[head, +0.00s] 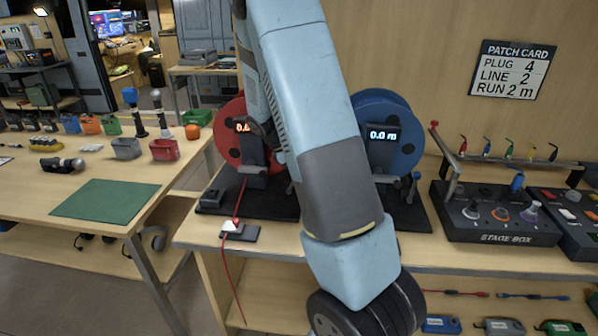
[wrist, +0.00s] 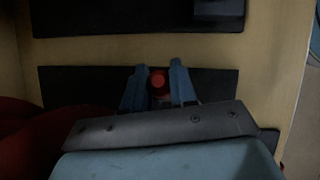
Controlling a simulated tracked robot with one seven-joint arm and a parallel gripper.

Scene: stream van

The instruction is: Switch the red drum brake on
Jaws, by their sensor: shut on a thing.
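The red drum (head: 228,135) stands on a black base at the left of the bench, partly hidden by my arm, with a lit readout on its front. In the wrist view, part of a dark red shape shows at the lower left. My gripper (wrist: 158,67) shows there with its two blue fingers on either side of a round red knob (wrist: 158,82), closed on it. The knob sits over a black base plate (wrist: 85,82). In the head view my arm hides the gripper and the knob, so the brake's position cannot be told.
The blue drum (head: 391,145) stands right of my arm, reading 0.0 m. A red cable (head: 226,268) hangs over the bench's front edge. The stage box (head: 490,222) and a rail of coloured plugs are further right. A green mat (head: 105,201) lies on the left table.

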